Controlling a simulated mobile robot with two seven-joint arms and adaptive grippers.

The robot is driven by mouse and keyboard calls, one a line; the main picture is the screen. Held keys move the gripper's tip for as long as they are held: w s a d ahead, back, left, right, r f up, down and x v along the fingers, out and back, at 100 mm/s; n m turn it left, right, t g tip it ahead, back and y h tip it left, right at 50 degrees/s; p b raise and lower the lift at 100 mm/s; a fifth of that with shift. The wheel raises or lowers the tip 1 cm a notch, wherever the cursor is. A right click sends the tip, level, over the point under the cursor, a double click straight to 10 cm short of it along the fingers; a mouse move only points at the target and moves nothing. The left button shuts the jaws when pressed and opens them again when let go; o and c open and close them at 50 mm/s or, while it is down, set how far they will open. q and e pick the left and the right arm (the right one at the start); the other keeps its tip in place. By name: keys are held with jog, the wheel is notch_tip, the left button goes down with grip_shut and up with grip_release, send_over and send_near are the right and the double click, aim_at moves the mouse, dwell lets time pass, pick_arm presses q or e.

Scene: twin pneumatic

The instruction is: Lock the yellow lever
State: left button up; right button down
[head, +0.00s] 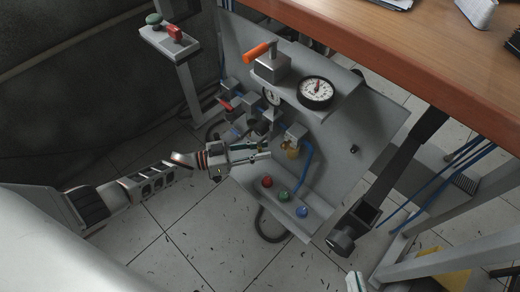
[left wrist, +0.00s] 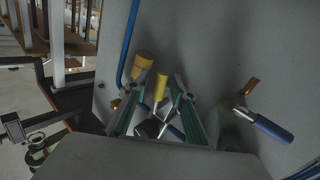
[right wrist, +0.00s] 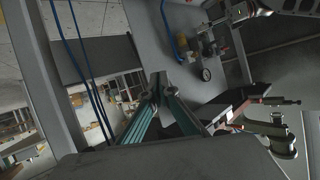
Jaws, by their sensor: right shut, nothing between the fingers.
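The yellow lever (head: 292,152) is on the grey pneumatic panel, by a brass fitting and a blue hose. In the left wrist view a yellow handle (left wrist: 160,87) stands in the gap between my left fingers, apart from both. A second yellow piece (left wrist: 143,58) is near the left fingertip. My left gripper (head: 267,150) is open just left of the lever in the head view. My right gripper (right wrist: 158,80) is shut and empty, away from the panel; only its tip shows at the bottom of the head view.
A blue lever (left wrist: 270,128) is right of my left fingers. The panel has an orange-handled valve (head: 258,50), a gauge (head: 316,91), a red lever (head: 227,104) and red, green and blue buttons (head: 284,196). A wooden tabletop (head: 400,50) overhangs at upper right.

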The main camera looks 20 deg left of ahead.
pick_arm(q)
grip_shut()
jog(key=shift+w+a+r, duration=0.1)
jog(key=shift+r, duration=0.15)
jog(key=shift+w+a+r+m+y+p, duration=0.15)
jog(key=shift+m+y+p, duration=0.15)
jog(key=shift+m+p, duration=0.25)
jog(key=shift+m+g, duration=0.25)
jog(key=shift+g, duration=0.05)
jog(key=shift+a+f, duration=0.1)
jog(key=shift+f, duration=0.3)
jog(key=shift+o, duration=1.5)
grip_release()
pick_arm(e)
jog(key=shift+s+d+f+n, duration=0.15)
jog(key=shift+d+n, duration=0.25)
jog(key=shift+d, duration=0.25)
pick_arm(q)
jog(key=shift+s, duration=0.2)
pick_arm(e)
jog(key=shift+a, duration=0.1)
pick_arm(q)
jog(key=v, duration=1.2)
jog(key=shift+r, duration=0.25)
